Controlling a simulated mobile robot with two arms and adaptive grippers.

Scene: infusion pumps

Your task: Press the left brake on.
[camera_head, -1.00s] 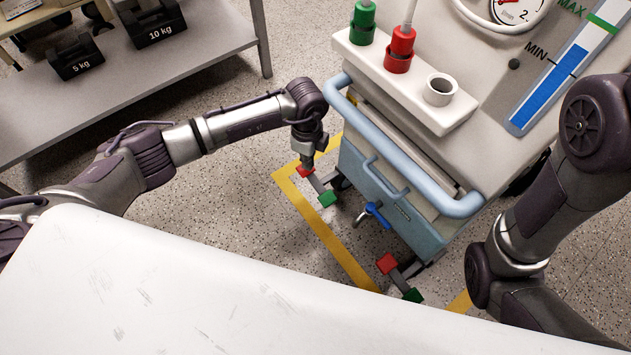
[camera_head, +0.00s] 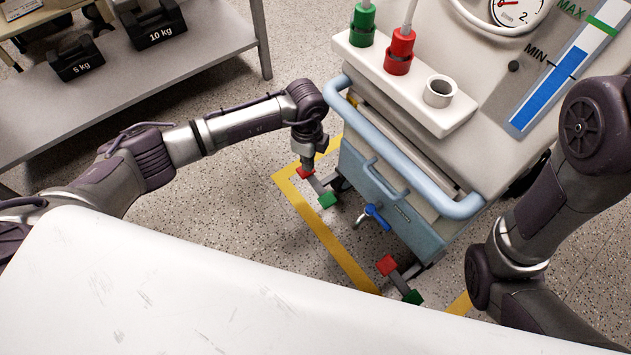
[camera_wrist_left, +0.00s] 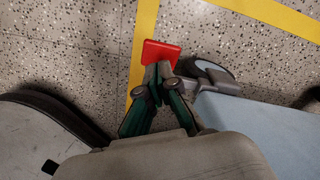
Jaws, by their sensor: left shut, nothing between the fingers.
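The left brake pedal has a red end (camera_head: 305,173) and a green end (camera_head: 327,200) on a grey bar near the floor, at the cart's front left wheel. My left gripper (camera_head: 308,163) points down right over the red end and looks to be touching it or very close. In the left wrist view the shut fingertips (camera_wrist_left: 159,72) lie over the lower edge of the red pad (camera_wrist_left: 161,52). They hold nothing. The green end is hidden there. My right arm shows at the right, but its gripper is out of view.
The cart has a blue handle rail (camera_head: 400,150) and a blue tap (camera_head: 376,215). The right brake pedal (camera_head: 387,265) stands farther right. Yellow tape (camera_head: 325,235) marks the floor. A grey shelf (camera_head: 130,85) with weights stands left, and a white surface (camera_head: 200,290) fills the foreground.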

